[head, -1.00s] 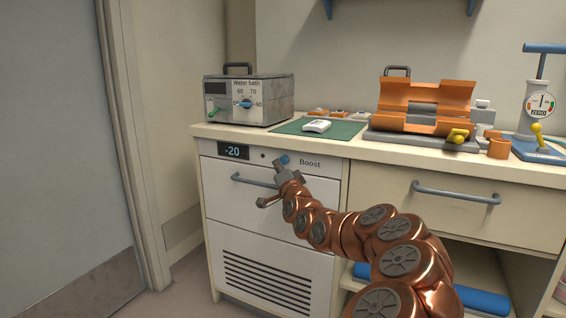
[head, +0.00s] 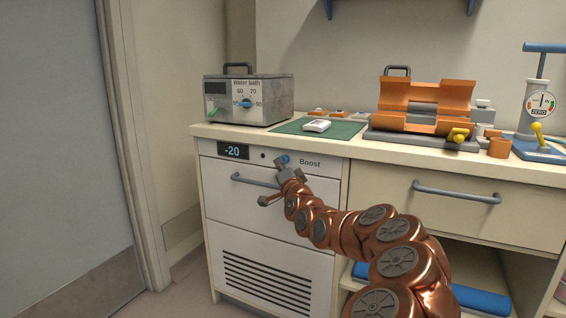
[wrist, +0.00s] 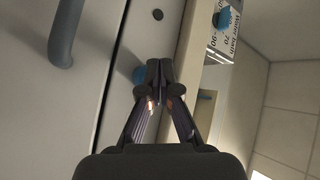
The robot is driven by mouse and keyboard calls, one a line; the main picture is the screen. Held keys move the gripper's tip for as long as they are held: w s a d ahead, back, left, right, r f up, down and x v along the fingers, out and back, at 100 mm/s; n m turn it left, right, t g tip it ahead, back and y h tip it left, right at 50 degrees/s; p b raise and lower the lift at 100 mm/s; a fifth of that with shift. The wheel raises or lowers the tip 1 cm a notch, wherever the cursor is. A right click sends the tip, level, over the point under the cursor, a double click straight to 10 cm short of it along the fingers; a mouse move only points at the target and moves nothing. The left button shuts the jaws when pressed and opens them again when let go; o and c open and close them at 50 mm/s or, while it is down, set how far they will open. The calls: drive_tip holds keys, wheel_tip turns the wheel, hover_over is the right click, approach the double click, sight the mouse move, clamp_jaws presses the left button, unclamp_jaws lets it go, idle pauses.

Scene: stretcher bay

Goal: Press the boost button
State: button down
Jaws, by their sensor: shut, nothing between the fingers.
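The boost button is a small blue round knob (head: 285,159) on the front panel of the white under-counter freezer (head: 268,225), just left of the word "Boost". In the wrist view the blue button (wrist: 139,75) shows just left of the fingertips, partly behind them. My gripper (head: 280,165) is shut and empty, its tips right at the button. In the wrist view my gripper (wrist: 159,66) points at the panel beside the button. I cannot tell whether the tips touch it.
A display (head: 233,151) reading -20 sits left on the panel, above the freezer's handle (head: 254,181). The counter edge (head: 330,148) runs just above. A water bath (head: 249,100), a green mat (head: 345,129) and an orange cradle (head: 428,97) stand on the counter.

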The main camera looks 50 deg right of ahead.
drive_tip(key=shift+w+d, duration=0.3)
drive_tip(key=shift+d, duration=0.5)
idle(1.0)
idle(0.4)
drive_tip(key=shift+s+a+b, duration=0.25)
drive_tip(key=shift+a+b, duration=0.1)
drive_tip(key=shift+a, duration=0.25)
drive_tip(key=shift+s+a+b, duration=0.2)
drive_tip(key=shift+a+b, duration=0.15)
drive_tip(key=shift+a, duration=0.25)
drive_tip(key=shift+s+a+b, duration=0.1)
drive_tip(key=shift+s+a, duration=0.15)
drive_tip(key=shift+a, duration=0.55)
drive_tip(key=shift+s+a+b, duration=0.15)
drive_tip(key=shift+s+a, duration=0.05)
drive_tip(key=shift+a, duration=0.6)
drive_tip(key=shift+s+a+b, duration=0.1)
drive_tip(key=shift+s+a, duration=0.15)
drive_tip(key=shift+a, duration=0.55)
